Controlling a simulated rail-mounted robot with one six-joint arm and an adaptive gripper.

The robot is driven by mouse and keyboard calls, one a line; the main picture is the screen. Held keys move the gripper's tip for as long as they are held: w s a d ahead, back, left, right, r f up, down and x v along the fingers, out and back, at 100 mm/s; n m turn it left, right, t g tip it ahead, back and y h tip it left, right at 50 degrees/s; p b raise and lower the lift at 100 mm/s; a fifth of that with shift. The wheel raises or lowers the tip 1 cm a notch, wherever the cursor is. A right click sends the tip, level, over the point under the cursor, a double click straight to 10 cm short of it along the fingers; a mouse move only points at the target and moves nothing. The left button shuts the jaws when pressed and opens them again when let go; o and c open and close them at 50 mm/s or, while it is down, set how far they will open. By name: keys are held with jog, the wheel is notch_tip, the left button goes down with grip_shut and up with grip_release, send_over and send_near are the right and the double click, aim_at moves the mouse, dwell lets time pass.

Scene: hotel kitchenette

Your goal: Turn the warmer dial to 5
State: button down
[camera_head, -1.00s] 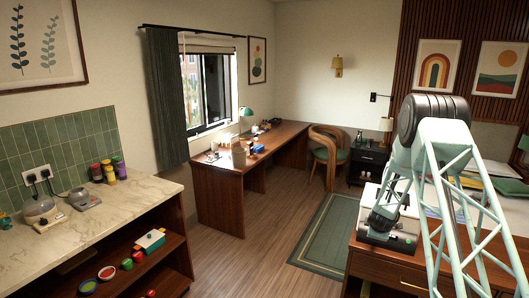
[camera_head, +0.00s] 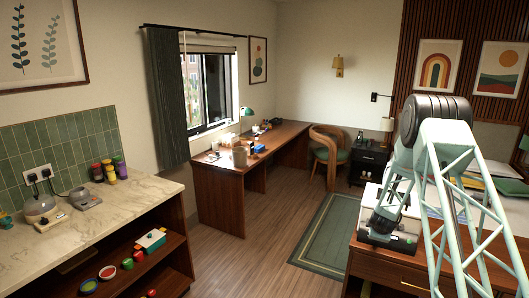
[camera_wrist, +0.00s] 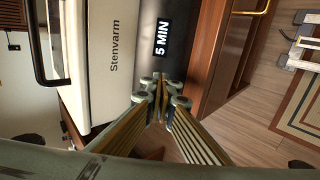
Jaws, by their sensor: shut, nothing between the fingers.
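The white warmer (camera_head: 368,196) stands on the wooden cabinet at the right of the head view, mostly behind my arm. In the wrist view its white body (camera_wrist: 95,90) reads "Stenvarm", with a black handle at its left. Its dark front panel (camera_wrist: 187,50) carries a lit display (camera_wrist: 162,37) reading "5 MIN", sideways in the picture. My gripper (camera_wrist: 161,82) is shut and empty, with its fingertips close in front of the dark panel just below the display. I cannot tell whether they touch it. The dial cannot be made out; my fingers may cover it.
The wooden cabinet (camera_wrist: 216,60) with a brass handle (camera_wrist: 252,12) lies beside the warmer. A green rug (camera_head: 325,235) and open floor are left of it. A marble counter (camera_head: 100,215) stands at far left, and a desk (camera_head: 222,185) is under the window.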

jog(key=shift+s+d+f, duration=0.2)
jog(key=shift+s+f, duration=0.05)
jog(key=shift+s+d+r, duration=0.2)
jog(key=shift+d+r, duration=0.05)
jog(key=shift+r, duration=0.1)
jog(key=v, duration=0.1)
jog(key=p+v, duration=0.1)
jog(key=v, duration=0.3)
jog(key=shift+w+a+r+p, duration=0.1)
jog(key=shift+w+a+p, duration=0.1)
jog(key=shift+a+p, duration=0.15)
jog(key=shift+m, duration=0.4)
